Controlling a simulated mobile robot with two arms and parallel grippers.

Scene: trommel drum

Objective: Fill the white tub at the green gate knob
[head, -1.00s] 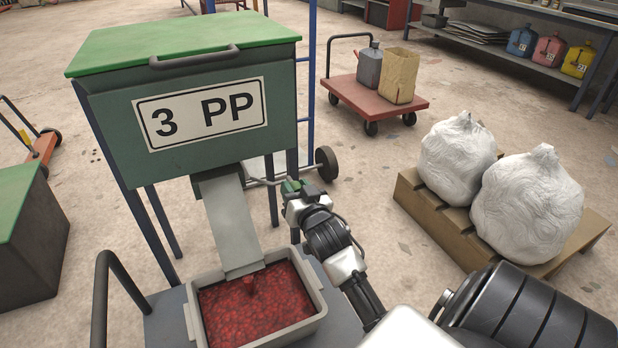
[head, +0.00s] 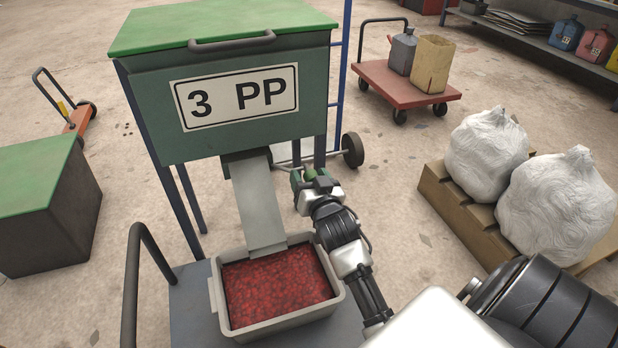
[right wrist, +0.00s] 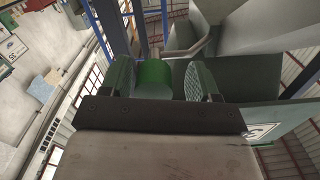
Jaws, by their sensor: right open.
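The green gate knob (right wrist: 153,78) sits between the two fingers of my right gripper (right wrist: 156,82) in the right wrist view. The fingers are open, with gaps on both sides of the knob. In the head view my right gripper (head: 313,182) is at the knob (head: 311,173), right of the sloping metal chute (head: 258,205). The white tub (head: 283,327), greyish here, stands under the chute's lower end. Red pieces (head: 277,288) fill it to a fairly level surface near the rim. No pieces show on the chute or falling. My left gripper is out of view.
The green hopper (head: 245,140) marked 3 PP stands on legs above the tub. The tub rests on a grey cart (head: 190,300) with a dark handle (head: 132,280). White sacks (head: 557,205) lie on a pallet at right. A red trolley (head: 407,85) stands behind.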

